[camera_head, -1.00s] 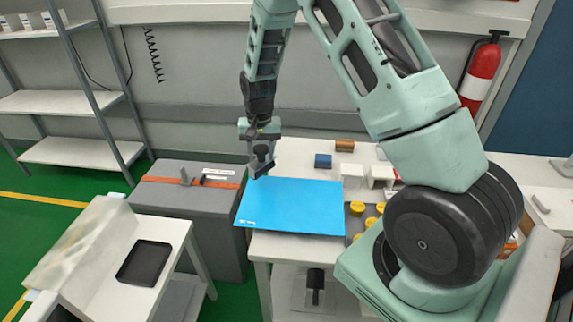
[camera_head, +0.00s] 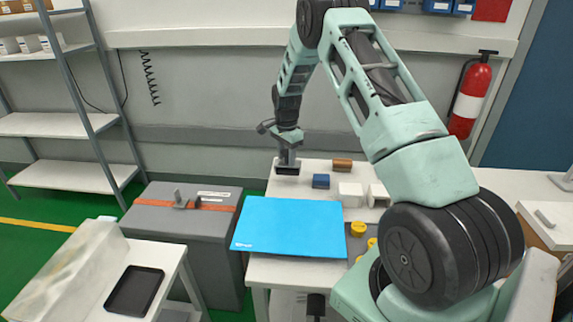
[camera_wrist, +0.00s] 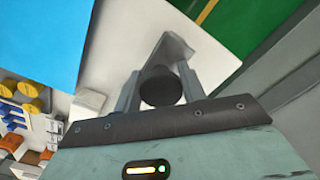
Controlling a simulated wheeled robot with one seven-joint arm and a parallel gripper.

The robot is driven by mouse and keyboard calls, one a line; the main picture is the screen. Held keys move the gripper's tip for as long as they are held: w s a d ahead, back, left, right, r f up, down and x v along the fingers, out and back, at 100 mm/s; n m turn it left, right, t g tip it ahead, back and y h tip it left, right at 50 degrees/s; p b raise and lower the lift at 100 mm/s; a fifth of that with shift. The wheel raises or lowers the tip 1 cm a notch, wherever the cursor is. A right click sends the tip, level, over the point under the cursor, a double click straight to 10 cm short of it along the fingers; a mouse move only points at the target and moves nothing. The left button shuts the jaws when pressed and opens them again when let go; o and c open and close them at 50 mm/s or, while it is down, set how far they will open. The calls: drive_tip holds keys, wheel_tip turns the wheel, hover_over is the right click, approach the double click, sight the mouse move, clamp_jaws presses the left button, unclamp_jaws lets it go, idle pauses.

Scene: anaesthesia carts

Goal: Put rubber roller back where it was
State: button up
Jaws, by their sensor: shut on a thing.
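My gripper (camera_head: 288,160) is at the back left of the white table, beyond the blue sheet (camera_head: 290,228). It points down and is shut on the rubber roller (camera_head: 287,171), which shows as a small dark piece at the fingertips. In the wrist view, the dark round end of the roller (camera_wrist: 160,86) sits between the two grey fingers, with a pale grey part beyond it. I cannot tell whether the roller touches the white tabletop (camera_wrist: 128,40).
A blue block (camera_head: 321,181), a brown block (camera_head: 342,165) and white blocks (camera_head: 350,194) stand right of my gripper. Yellow round pieces (camera_head: 358,229) lie right of the blue sheet. A grey case (camera_head: 215,240) stands left, near a white stand with a black tray (camera_head: 134,291).

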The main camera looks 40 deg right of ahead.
sight(286, 164)
drive_tip(key=shift+f+p, duration=0.3)
drive_tip(key=shift+f, duration=1.5)
drive_tip(key=shift+f, duration=0.1)
drive_tip(key=o, duration=0.9)
